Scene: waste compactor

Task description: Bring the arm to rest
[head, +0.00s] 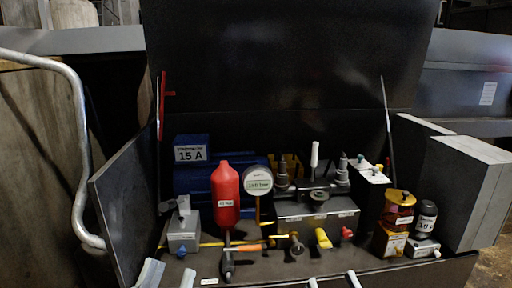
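My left gripper (169,276) shows at the bottom edge, left of centre, as two pale fingertips set apart with nothing between them. My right gripper (333,282) shows only as two light fingertips at the bottom edge, right of centre, also apart and empty. Both are in front of the open compactor housing, below its parts in the picture. The arms behind the fingertips are out of view.
The housing holds a red cylinder (225,195), a round gauge (258,181), a grey valve block (318,215) and a grey switch box (183,232). A dark door (125,215) stands open at left, a grey panel (465,190) at right. A bent metal rail (80,130) rises at far left.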

